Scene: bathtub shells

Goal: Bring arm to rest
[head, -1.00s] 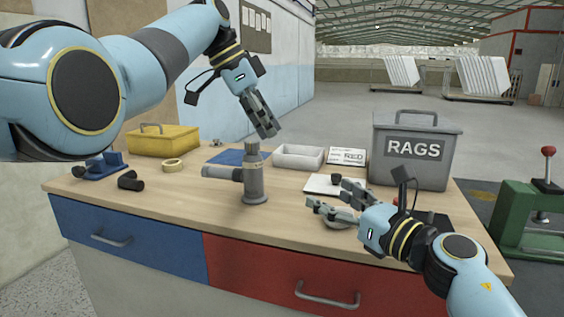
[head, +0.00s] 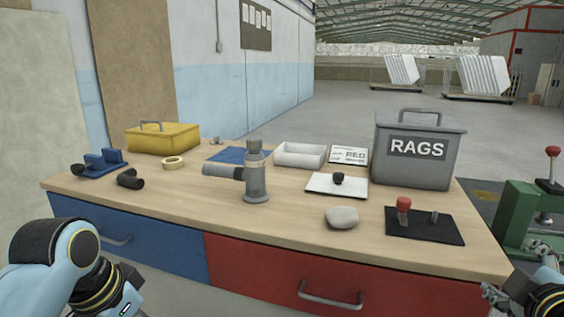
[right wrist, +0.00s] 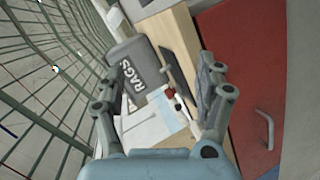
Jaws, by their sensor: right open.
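My right gripper (head: 505,293) is at the bottom right corner of the head view, in front of the workbench's right end and partly cut off by the frame. In the right wrist view its two fingers (right wrist: 160,95) are spread apart with nothing between them. My left arm is at the bottom left of the head view, bent low in front of the blue drawer (head: 130,240). Its fingers are out of the frame. Both arms are clear of the bench top (head: 300,222).
On the bench stand a grey upright fitting (head: 256,178), a rags bin (head: 412,155), a yellow box (head: 163,138), a white tray (head: 299,155), a grey stone-like lump (head: 342,217) and a black plate with a red knob (head: 425,226). A green machine (head: 530,215) stands at the right.

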